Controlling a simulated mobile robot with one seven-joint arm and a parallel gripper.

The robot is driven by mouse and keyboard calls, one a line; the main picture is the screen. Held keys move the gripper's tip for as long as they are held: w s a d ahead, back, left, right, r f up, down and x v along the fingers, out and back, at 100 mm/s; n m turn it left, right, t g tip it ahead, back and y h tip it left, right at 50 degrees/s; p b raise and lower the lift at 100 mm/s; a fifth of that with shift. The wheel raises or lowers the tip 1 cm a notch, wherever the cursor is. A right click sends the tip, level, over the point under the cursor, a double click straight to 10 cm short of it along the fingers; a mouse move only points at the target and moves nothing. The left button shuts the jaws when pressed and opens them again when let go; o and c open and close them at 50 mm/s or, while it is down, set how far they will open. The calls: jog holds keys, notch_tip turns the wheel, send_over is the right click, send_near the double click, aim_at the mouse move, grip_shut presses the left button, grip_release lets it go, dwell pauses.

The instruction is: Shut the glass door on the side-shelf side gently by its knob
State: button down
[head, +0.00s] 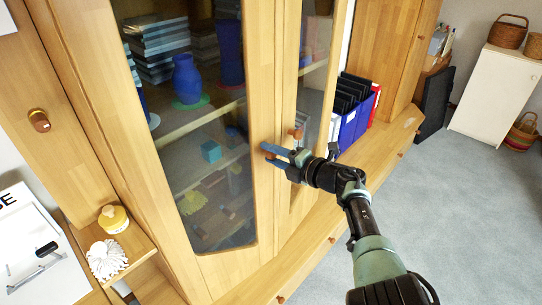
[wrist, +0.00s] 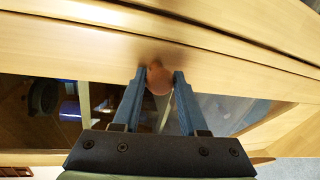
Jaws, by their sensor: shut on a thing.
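The glass door on the side-shelf side (head: 262,100) is the left one of the wooden cabinet, with a pale wooden frame around dark glass. My gripper (head: 266,153) is at its right-hand stile. In the wrist view, the round brown knob (wrist: 159,79) sits between the two blue fingers of my gripper (wrist: 158,76), which is shut on it. In the head view the fingers mostly hide this knob. I cannot tell from these views how wide a gap the door leaves.
The other glass door (head: 290,100) stands to the right, with its own knob (head: 297,132) close to my gripper. The side shelf (head: 135,243) at left holds a yellow-lidded jar (head: 113,219) and a white fluffy thing (head: 106,259). Binders (head: 354,118) stand on the low ledge. Carpet is clear at right.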

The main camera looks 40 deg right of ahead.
jog(key=shift+w+r, duration=0.35)
jog(key=shift+r, duration=0.2)
jog(key=shift+c, duration=2.3)
grip_release()
jog(key=shift+r, duration=0.1)
jog(key=p, duration=0.1)
jog(key=s+p, duration=0.1)
jog(key=p, duration=0.1)
jog(key=shift+s+d+r, duration=0.1)
jog(key=shift+s+d, duration=0.05)
jog(key=shift+d, duration=0.15)
jog(key=f+p+v, duration=0.2)
jog(key=p+v, duration=0.3)
jog(key=v, duration=0.7)
jog(key=shift+s+a+r, duration=0.2)
